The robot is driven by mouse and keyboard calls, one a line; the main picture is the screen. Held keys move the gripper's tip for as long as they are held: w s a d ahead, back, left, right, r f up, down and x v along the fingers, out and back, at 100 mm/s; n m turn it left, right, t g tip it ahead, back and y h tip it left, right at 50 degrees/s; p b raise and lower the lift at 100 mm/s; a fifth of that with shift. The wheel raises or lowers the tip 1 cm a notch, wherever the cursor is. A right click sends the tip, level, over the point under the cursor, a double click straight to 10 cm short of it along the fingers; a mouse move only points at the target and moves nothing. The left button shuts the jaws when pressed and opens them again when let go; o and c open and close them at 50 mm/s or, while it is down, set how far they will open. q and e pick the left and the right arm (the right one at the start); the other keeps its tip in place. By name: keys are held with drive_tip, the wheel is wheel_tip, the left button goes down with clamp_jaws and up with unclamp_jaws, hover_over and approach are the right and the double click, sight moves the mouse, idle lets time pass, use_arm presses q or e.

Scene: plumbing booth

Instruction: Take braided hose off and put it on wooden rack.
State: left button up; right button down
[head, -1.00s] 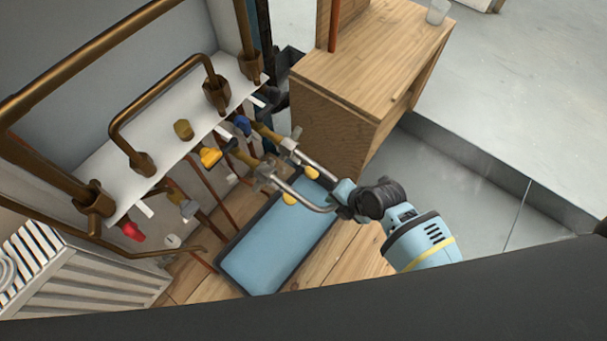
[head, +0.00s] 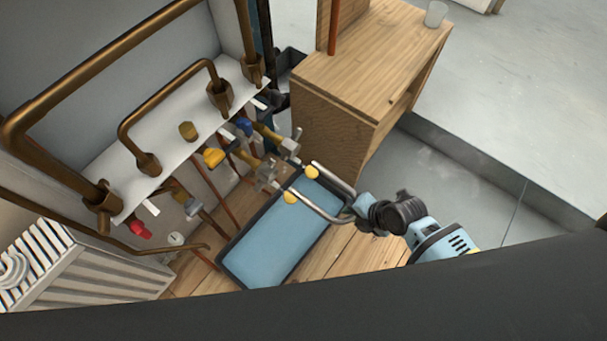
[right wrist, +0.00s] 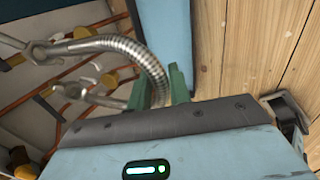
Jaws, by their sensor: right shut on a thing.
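The braided hose (head: 335,176) is a silver U-shaped hose, in the head view above the blue mat. My right gripper (head: 362,208) is shut on its bend; in the right wrist view the gripper (right wrist: 160,88) grips the hose (right wrist: 140,55). In the head view the hose ends look apart from the grey valve fittings (head: 267,174) to their left. Where each end stops is hard to tell in the right wrist view. A wooden rack (head: 352,62), box-like with an open side, stands at the top centre. My left gripper is not in view.
The blue mat (head: 262,250) with a dark rim lies on the wooden floor. Copper pipes (head: 120,62) and a white shelf (head: 172,130) stand at left, above a white radiator (head: 75,275). A clear cup (head: 435,14) sits on the rack's top.

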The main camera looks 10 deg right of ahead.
drive_tip(key=shift+s+d+p, duration=0.35)
drive_tip(key=shift+s+d, duration=0.8)
